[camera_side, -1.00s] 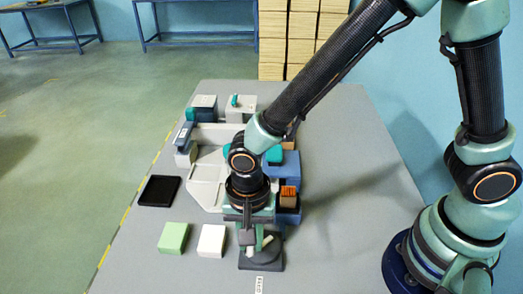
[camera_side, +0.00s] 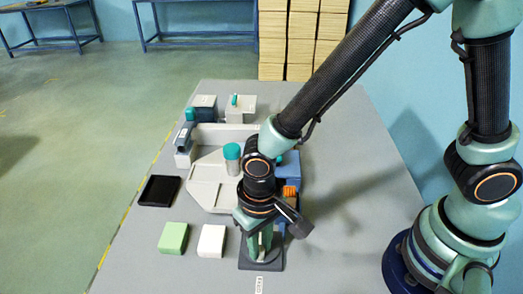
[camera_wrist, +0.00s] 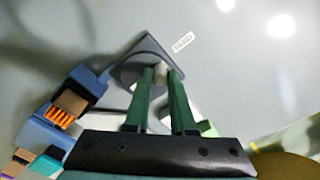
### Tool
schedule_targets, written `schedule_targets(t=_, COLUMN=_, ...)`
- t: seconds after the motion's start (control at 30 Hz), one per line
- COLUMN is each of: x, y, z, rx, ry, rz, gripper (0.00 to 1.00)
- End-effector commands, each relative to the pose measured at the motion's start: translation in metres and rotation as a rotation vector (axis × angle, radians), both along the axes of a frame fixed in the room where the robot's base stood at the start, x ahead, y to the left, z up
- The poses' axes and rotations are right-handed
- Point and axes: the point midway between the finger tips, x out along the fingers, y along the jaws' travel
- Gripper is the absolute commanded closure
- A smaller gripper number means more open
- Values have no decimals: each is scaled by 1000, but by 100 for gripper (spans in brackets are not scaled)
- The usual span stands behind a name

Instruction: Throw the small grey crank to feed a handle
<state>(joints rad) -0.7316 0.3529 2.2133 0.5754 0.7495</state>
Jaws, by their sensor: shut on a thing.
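My gripper (camera_side: 259,250) is low over a small dark base plate (camera_side: 246,265) at the front of the table, beside a label reading FEED. In the wrist view my green fingers (camera_wrist: 161,72) are closed on a small pale grey piece, the crank (camera_wrist: 160,75), at the dark base plate (camera_wrist: 130,70). Most of the crank is hidden by my fingers. Orange handles (camera_wrist: 61,117) sit in a blue feeder (camera_wrist: 38,133); in the side view the orange handles (camera_side: 290,189) show just behind my wrist.
A pale fixture (camera_side: 205,187) and a teal-capped jar (camera_side: 232,153) stand left of my arm. A black tray (camera_side: 159,190), green block (camera_side: 173,238) and white block (camera_side: 211,240) lie to the left. The table is clear on the right.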

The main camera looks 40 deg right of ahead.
Motion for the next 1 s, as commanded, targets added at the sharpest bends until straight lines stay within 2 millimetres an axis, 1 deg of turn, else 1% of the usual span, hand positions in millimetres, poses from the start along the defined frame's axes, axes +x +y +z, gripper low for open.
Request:
schedule_targets(t=0.2, x=-1, y=0, z=0, rx=0, ry=0, rz=48, gripper=100)
schedule_targets(t=0.63, x=-2, y=-1, z=0, rx=0, ry=0, rz=55, gripper=100)
schedule_targets(t=0.67, x=-2, y=-1, z=0, rx=0, ry=0, rz=55, gripper=73)
schedule_targets(t=0.7, x=-2, y=-1, z=0, rx=-1, ry=1, rz=55, gripper=58)
schedule_targets(t=0.73, x=-2, y=-1, z=0, rx=0, ry=1, rz=55, gripper=47)
schedule_targets(t=1.0, x=-1, y=-1, z=0, rx=0, ry=0, rz=53, gripper=47)
